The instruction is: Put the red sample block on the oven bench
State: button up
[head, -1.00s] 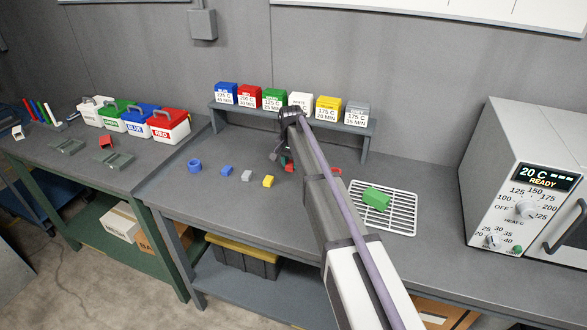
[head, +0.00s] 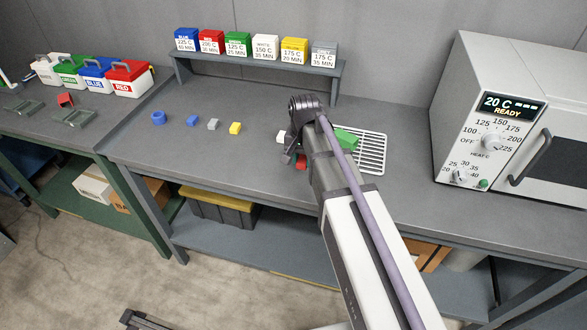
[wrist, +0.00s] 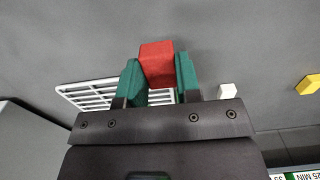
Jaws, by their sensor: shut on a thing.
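The red sample block (wrist: 157,62) is between the green-padded fingers of my gripper (wrist: 157,78) in the wrist view, and the jaws are shut on it. In the head view, a small red part of it (head: 301,163) shows under my gripper (head: 296,159); my arm hides the rest. The block is over the grey oven bench (head: 245,165), in front of the rack and left of the oven (head: 500,110). I cannot tell whether it touches the bench top.
A white wire rack (head: 372,152) with a green block (head: 346,138) lies right of my gripper. A white block (head: 281,136) is close on the left. A yellow block (head: 235,128), grey block (head: 213,124), blue block (head: 192,120) and blue ring (head: 158,118) sit farther left.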

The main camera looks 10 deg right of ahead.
aim_at(302, 179)
notch_tip(302, 179, down, 6)
jog(key=b, duration=0.4)
jog(key=shift+f, duration=0.25)
jog(key=shift+r, duration=0.25)
jog(key=shift+f, duration=0.2)
jog(key=o, duration=1)
jog(key=shift+c, duration=0.2)
notch_tip(302, 179, up, 13)
jog(key=p, duration=1.2)
jog(key=shift+f, duration=0.1)
jog(key=s+n, duration=0.5)
jog(key=s, duration=1)
jog(key=shift+f+n, duration=0.15)
jog(key=shift+n, duration=0.15)
